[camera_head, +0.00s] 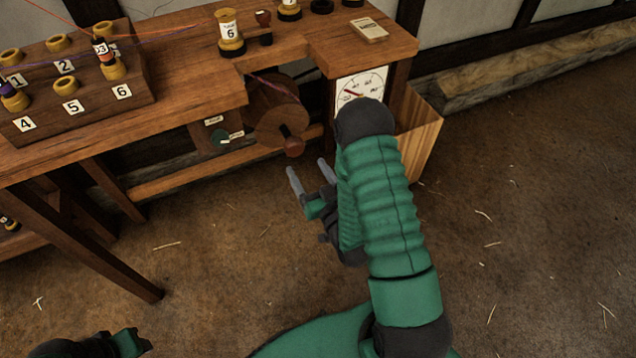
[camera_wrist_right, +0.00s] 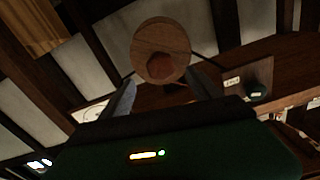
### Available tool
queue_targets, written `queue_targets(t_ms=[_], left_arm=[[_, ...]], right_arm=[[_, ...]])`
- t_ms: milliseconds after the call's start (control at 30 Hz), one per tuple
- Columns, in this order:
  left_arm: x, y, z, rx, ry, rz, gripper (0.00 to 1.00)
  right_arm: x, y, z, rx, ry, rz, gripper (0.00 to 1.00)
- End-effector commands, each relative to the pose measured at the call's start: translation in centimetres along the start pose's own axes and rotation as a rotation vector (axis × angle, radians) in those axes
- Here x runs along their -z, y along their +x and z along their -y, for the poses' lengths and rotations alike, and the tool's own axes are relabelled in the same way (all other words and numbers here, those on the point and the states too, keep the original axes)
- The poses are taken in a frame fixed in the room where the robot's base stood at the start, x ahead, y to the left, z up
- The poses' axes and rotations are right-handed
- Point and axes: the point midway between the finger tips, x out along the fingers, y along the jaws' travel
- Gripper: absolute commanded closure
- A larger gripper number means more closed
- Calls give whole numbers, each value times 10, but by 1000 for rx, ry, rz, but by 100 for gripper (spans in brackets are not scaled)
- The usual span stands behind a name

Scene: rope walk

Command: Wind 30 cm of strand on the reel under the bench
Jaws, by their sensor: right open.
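The wooden reel (camera_head: 277,108) hangs under the bench (camera_head: 190,85), with a reddish-brown knob (camera_head: 294,147) on its near face. A thin pinkish strand runs over the reel's top; how much is wound cannot be told. My right gripper (camera_head: 309,170) is open and empty, a little below and in front of the knob. In the right wrist view the round reel face (camera_wrist_right: 160,42) and knob (camera_wrist_right: 162,69) show beyond the two spread fingers (camera_wrist_right: 158,92). A white dial (camera_head: 361,90) with a red needle is right of the reel. Part of my left arm shows at the bottom left; its fingers are not clear.
A small panel with a green knob (camera_head: 221,137) is left of the reel. A numbered block (camera_head: 80,90) with bobbins and a spool marked 6 (camera_head: 229,32) stand on the bench. A wooden bin (camera_head: 419,130) is at right. The floor in front is clear except straw.

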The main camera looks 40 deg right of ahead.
Motion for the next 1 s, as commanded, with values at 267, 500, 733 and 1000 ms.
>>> queue_targets(t_ms=[267, 500, 733, 1000], left_arm=[[3, -14, 0, 0, 0, 0, 64], [8, -34, 0, 0, 0, 0, 64], [8, -34, 0, 0, 0, 0, 64], [8, -34, 0, 0, 0, 0, 64]], right_arm=[[0, -39, -3, -10, 6, 7, 28], [1, -64, -1, -4, 4, 6, 28], [-1, -68, 0, 0, 0, -1, 28], [-1, -67, 0, 0, 0, 0, 28]])
